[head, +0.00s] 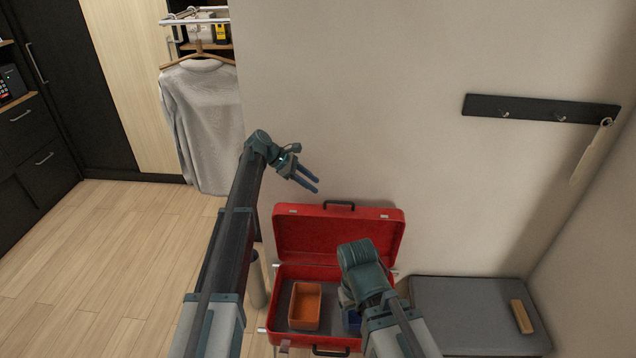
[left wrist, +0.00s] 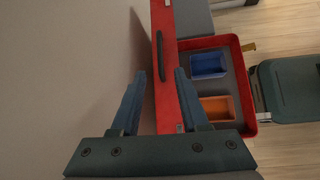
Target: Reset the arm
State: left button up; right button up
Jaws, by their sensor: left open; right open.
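My left arm reaches up from the bottom of the head view. Its gripper (head: 316,185) is open and empty, in the air above and behind the suitcase lid (head: 335,232). Its two blue fingers (left wrist: 159,75) stand apart in the left wrist view, with nothing between them. My right arm comes in from the bottom right. Its wrist is over the suitcase's right side, and its gripper (head: 347,298) is mostly hidden beneath it, fingers out of sight. The open red suitcase (head: 283,270) holds an orange box (head: 305,305) and a blue box (left wrist: 208,64).
A grey-topped bench (head: 450,315) with a small wooden block (head: 521,317) stands right of the suitcase. A black hook rail (head: 535,110) is on the wall. A grey sweater (head: 205,125) hangs at the left. The wooden floor at left is clear.

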pick_arm(q)
jog(key=shift+a, duration=0.1)
jog(key=s+d+f+m+g+y, duration=0.15)
jog(key=s+m, duration=0.25)
jog(key=s, duration=0.4)
jog(key=s+d+f+m+y, duration=0.2)
jog(key=s+d+m, duration=0.1)
jog(key=s, duration=0.6)
jog(key=s+d+f+m+g+y, duration=0.1)
jog(key=s+d+f+m+y, duration=0.2)
jog(key=s, duration=0.5)
jog(key=s+a+m+y, duration=0.2)
jog(key=s+m, duration=0.3)
jog(key=s, duration=0.4)
jog(key=s+a+m+y, duration=0.2)
jog(key=s+m, duration=0.4)
jog(key=s, duration=0.3)
jog(key=shift+t, duration=0.45)
jog(key=shift+d+r, duration=0.1)
